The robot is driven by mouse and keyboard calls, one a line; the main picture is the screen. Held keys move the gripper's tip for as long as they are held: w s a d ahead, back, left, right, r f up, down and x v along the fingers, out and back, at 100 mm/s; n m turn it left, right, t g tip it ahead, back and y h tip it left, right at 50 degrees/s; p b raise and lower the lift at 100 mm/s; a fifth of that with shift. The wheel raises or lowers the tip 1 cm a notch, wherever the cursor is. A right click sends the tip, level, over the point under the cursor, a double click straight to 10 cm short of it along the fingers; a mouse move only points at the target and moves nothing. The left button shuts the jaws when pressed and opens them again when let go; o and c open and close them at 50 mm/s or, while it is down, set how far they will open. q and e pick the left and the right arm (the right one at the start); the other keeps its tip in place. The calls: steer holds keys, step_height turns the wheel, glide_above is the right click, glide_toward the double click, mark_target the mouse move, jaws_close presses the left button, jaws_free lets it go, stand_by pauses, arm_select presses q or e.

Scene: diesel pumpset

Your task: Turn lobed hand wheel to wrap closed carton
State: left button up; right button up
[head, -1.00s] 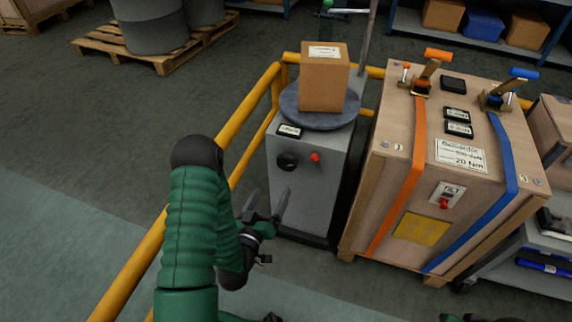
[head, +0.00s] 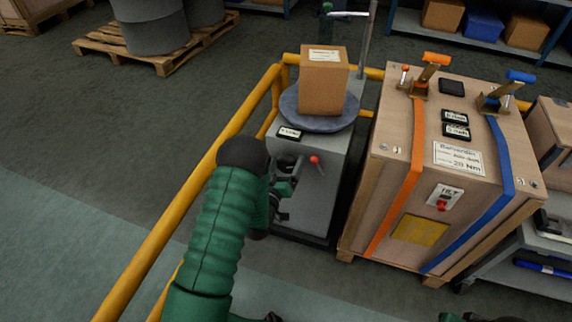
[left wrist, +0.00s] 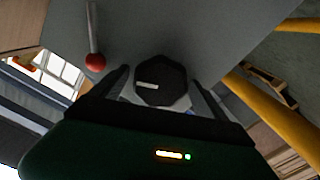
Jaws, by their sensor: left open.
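The black lobed hand wheel (left wrist: 160,80), with a pale mark, is on the front of the grey wrapper cabinet (head: 321,197). In the left wrist view it sits between the two spread fingers of my left gripper (head: 287,180), with no clear contact visible. In the head view the gripper and arm largely hide the wheel. My left gripper is open. The closed brown carton (head: 323,85) stands upright on the round blue-grey turntable (head: 312,123) on top of the cabinet.
A red-knobbed lever (head: 314,160) is beside the wheel; it also shows in the left wrist view (left wrist: 95,61). A yellow rail (head: 190,199) runs along the left. A large strapped wooden crate (head: 375,211) stands close on the right. A metal post (head: 369,35) rises behind the carton.

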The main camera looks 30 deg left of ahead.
arm_select(q)
steer(key=shift+c, duration=0.4)
steer(key=c, duration=1.3)
steer(key=shift+m, duration=0.4)
steer(key=shift+d+m+p, duration=0.1)
steer(key=shift+m+p, duration=0.3)
steer(key=shift+m, duration=0.5)
steer(key=m+p, duration=0.1)
steer(key=m, duration=0.2)
steer(key=shift+d+m, duration=0.1)
steer(key=shift+m, duration=0.3)
steer(key=m, duration=0.4)
steer(key=shift+d+p, duration=0.1)
steer(key=shift+p, duration=0.3)
steer(key=shift+f+m, duration=0.1)
steer(key=shift+m, duration=1.1)
steer(key=shift+d, duration=0.1)
